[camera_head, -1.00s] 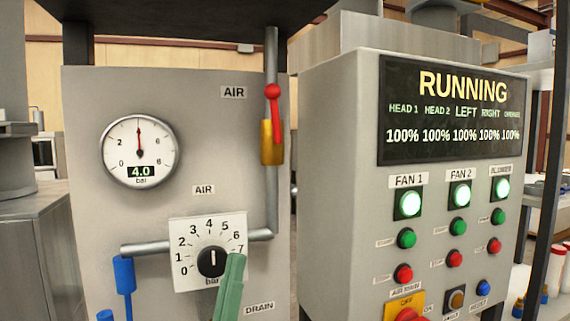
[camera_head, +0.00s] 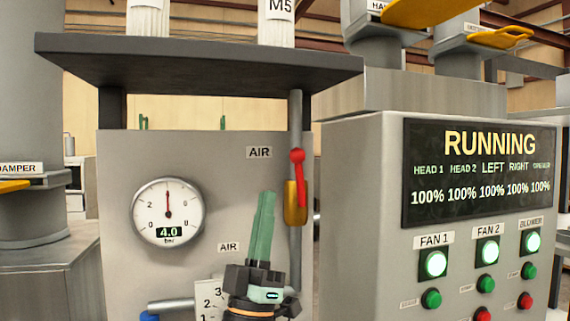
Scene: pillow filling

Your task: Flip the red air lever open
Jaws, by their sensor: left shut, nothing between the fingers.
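The red air lever (camera_head: 299,178) sits on a brass valve body (camera_head: 291,216) on the vertical grey pipe, beside the upper AIR label (camera_head: 259,152). My right gripper is not in view.
A round gauge (camera_head: 168,212) reading 4.0 bar is on the panel left of the gripper. A dark shelf (camera_head: 200,72) overhangs the panel. To the right stands a control box with a RUNNING screen (camera_head: 477,173) and lit buttons.

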